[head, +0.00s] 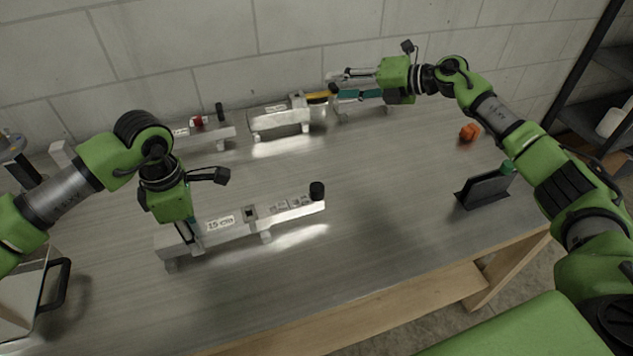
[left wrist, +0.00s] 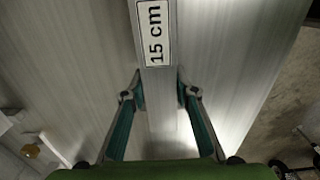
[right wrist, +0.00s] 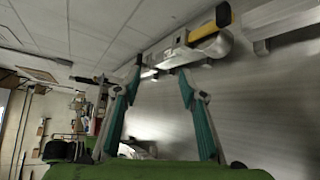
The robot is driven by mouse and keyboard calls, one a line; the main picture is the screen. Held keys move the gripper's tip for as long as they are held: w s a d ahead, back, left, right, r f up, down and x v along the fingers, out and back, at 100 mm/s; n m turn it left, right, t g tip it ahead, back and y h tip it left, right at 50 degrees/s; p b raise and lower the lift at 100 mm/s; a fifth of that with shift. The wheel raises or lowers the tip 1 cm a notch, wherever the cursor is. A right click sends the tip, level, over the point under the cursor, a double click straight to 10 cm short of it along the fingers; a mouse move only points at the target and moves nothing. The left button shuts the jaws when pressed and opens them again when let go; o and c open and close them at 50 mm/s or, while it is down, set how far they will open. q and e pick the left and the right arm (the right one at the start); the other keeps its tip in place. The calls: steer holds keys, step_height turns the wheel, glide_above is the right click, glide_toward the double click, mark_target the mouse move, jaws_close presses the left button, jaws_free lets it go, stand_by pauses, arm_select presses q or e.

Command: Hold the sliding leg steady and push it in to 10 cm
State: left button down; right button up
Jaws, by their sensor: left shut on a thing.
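A silver rail (head: 236,232) labelled "15 cm" stands on small feet at the front of the bench. A thinner leg (head: 296,205) with small labels and a black knob (head: 317,190) extends from its right end. My left gripper (head: 190,236) reaches down over the rail's left part and is shut on it. The left wrist view shows its fingers on both sides of the rail (left wrist: 158,85), just below the label. My right gripper (head: 336,85) is at the back of the bench, away from this rail. In the right wrist view its fingers (right wrist: 161,70) are apart and empty.
A back rail (head: 275,121) has a yellow handle (head: 318,95) close to my right gripper. Another rail with a red knob (head: 197,120) stands at back left. A black holder (head: 485,189), an orange object (head: 468,132) and a handled box (head: 30,300) are near the sides. The bench's right middle is clear.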

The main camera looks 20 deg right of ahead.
steer(key=s+a+r+n+g, duration=0.1)
steer(key=s+a+n+g, duration=0.3)
steer(key=a, duration=0.5)
steer(key=s+a+r+n+g, duration=0.25)
steer(key=s+a, duration=0.35)
steer(key=a, duration=0.4)
steer(key=n+g+h, duration=0.1)
steer(key=g+h, duration=0.3)
steer(key=h, duration=0.5)
glide_above(316, 186)
steer(key=f, duration=0.1)
steer(key=shift+t, duration=0.25)
step_height(316, 186, down, 12)
steer(key=shift+r, duration=0.1)
